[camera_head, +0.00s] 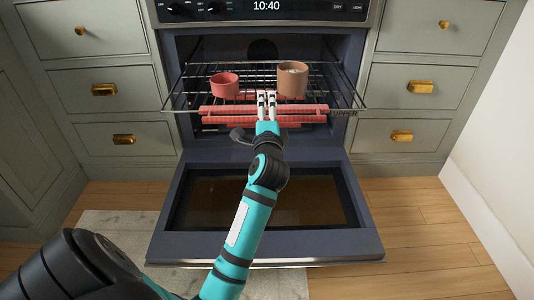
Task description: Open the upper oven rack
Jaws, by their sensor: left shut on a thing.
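The upper oven rack (180,95) is a dark wire rack, and its front part stands out past the oven opening. A red guard (222,111) runs along its front edge, and a label reading "UPPER" is at its right end. My left gripper (266,98) is shut on the rack's front edge, near the middle. A red ramekin (224,85) and a taller brown cup (292,79) with pale contents stand on the rack. More red shows below the rack's front, partly hidden by my gripper. My right gripper is not in view.
The oven door (356,243) is folded down flat in front of the opening, under my arm. Grey-green drawers with brass handles (104,89) flank the oven. A pale rug (115,226) lies on the wooden floor, which is clear at the right.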

